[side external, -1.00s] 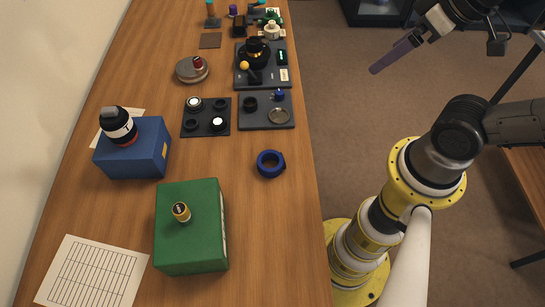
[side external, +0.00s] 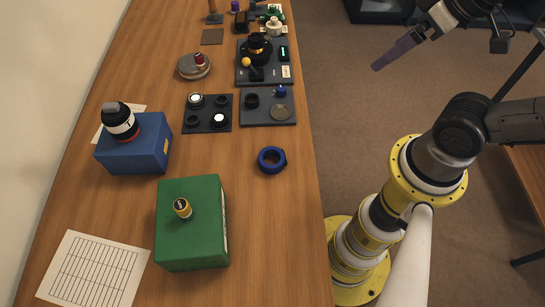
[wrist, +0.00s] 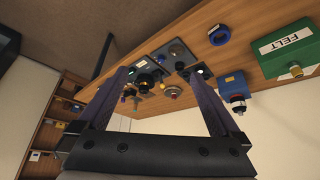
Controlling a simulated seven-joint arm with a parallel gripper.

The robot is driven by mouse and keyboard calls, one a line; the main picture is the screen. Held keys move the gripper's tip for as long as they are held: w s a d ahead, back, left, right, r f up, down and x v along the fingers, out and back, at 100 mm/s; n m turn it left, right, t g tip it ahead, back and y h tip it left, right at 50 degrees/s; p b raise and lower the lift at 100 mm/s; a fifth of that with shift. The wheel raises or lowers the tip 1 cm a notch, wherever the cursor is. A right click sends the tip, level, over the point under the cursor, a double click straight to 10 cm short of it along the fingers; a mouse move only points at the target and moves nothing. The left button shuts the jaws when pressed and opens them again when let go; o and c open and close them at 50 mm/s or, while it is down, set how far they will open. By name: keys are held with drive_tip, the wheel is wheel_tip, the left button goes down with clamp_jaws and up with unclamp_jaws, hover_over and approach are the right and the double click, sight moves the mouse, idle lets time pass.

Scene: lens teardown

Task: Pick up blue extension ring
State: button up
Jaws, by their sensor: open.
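The blue extension ring (side external: 271,160) lies flat on the wooden table near its right edge in the side external view. My gripper (side external: 398,52) hangs beyond the table's right edge, well away from the ring. In the wrist view my gripper (wrist: 166,82) has its two long fingers spread apart with nothing held between them.
A green box (side external: 192,225) with a small gold cylinder on top stands in front of the ring. A blue box (side external: 136,146) holds a black and white lens. Dark trays (side external: 207,114) with small parts lie behind. Table around the ring is clear.

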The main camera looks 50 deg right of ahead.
drive_tip(key=m, duration=0.3)
drive_tip(key=m+g, duration=0.6)
drive_tip(key=m, duration=1.2)
hover_over(269, 158)
wheel_tip(269, 158, down, 12)
drive_tip(key=f, duration=0.8)
drive_tip(key=shift+s+a+f, duration=0.15)
drive_tip(key=shift+a+f, duration=0.05)
drive_tip(key=shift+f, duration=0.05)
drive_tip(key=shift+d+f, duration=0.2)
drive_tip(key=shift+f, duration=2.5)
drive_tip(key=c, duration=1.4)
